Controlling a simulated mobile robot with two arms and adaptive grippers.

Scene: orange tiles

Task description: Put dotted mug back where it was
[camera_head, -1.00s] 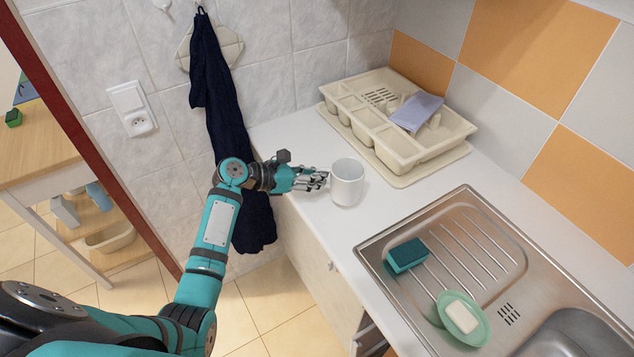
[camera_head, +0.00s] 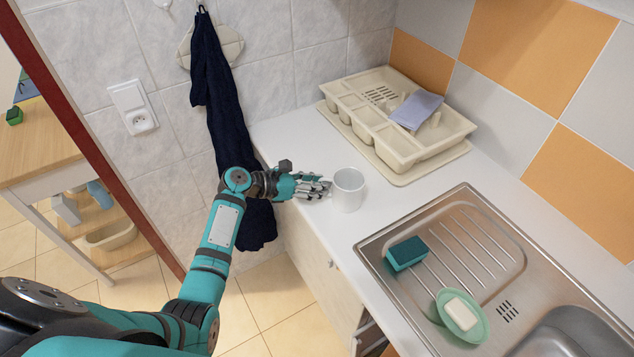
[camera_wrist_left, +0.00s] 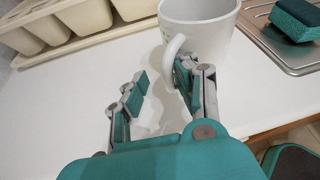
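The mug (camera_head: 348,191) is white and stands upright on the white counter, near its left edge. My left gripper (camera_head: 322,188) is just left of the mug. In the left wrist view my left gripper (camera_wrist_left: 165,82) has its fingers spread apart. Its right finger is at the handle; whether it passes through the loop is unclear. The left finger is clear of the mug. My right gripper is not in view.
A beige cutlery tray (camera_head: 398,160) with a folded cloth (camera_head: 416,110) stands behind the mug. The steel sink (camera_head: 480,235) holds a green sponge (camera_head: 407,253) and a soap dish (camera_head: 476,330). A dark towel (camera_head: 222,100) hangs behind my left arm. Bare counter lies between mug and sink.

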